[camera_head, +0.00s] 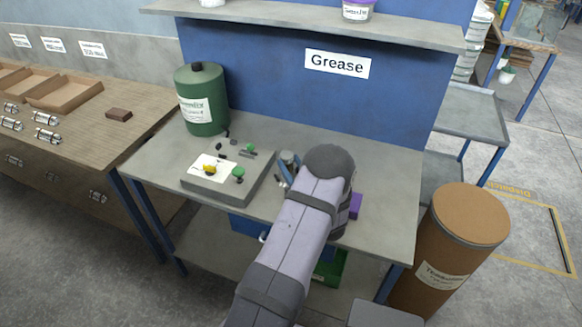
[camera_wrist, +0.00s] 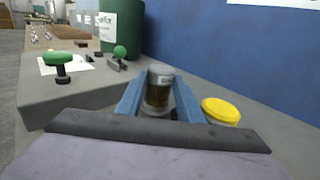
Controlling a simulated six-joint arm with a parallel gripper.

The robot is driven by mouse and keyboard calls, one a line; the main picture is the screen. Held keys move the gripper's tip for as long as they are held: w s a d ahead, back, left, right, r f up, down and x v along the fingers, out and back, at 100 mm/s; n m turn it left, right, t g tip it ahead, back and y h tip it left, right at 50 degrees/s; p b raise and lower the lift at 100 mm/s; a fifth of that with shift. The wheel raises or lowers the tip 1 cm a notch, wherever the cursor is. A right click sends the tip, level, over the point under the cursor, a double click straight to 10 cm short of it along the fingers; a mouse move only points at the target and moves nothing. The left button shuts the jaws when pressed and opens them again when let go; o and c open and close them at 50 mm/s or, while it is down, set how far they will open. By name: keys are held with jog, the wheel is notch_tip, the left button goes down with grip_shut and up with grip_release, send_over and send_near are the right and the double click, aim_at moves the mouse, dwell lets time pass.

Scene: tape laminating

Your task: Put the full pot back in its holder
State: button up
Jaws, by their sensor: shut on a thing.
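My gripper (camera_wrist: 160,94) is shut on a small clear pot (camera_wrist: 157,97) with a grey top and brown contents, between its two blue jaws in the wrist view. The pot looks about upright. In the head view my gripper (camera_head: 288,160) is over the bench, right of the grey block, and my arm hides most of the pot. A yellow-lidded pot (camera_wrist: 221,110) stands just right of the jaws in the wrist view. I cannot clearly identify the holder. I cannot tell whether the held pot touches anything below it.
The grey block (camera_head: 262,192) on the bench (camera_head: 385,205) carries green-knobbed clamps (camera_head: 238,174) and a white sheet (camera_head: 197,173). A green drum (camera_head: 203,112) stands at the back left. A purple item (camera_head: 355,206) shows beside my arm. The bench's right side is clear.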

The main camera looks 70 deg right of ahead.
jog(key=shift+a+f, duration=0.1)
jog(key=shift+f, duration=0.45)
jog(key=o, duration=0.9)
jog(key=shift+f, duration=0.1)
jog(key=shift+s+a, duration=0.25)
jog(key=shift+s, duration=0.15)
jog(key=b+v, duration=0.2)
jog(key=v, duration=0.9)
jog(key=shift+b, duration=0.3)
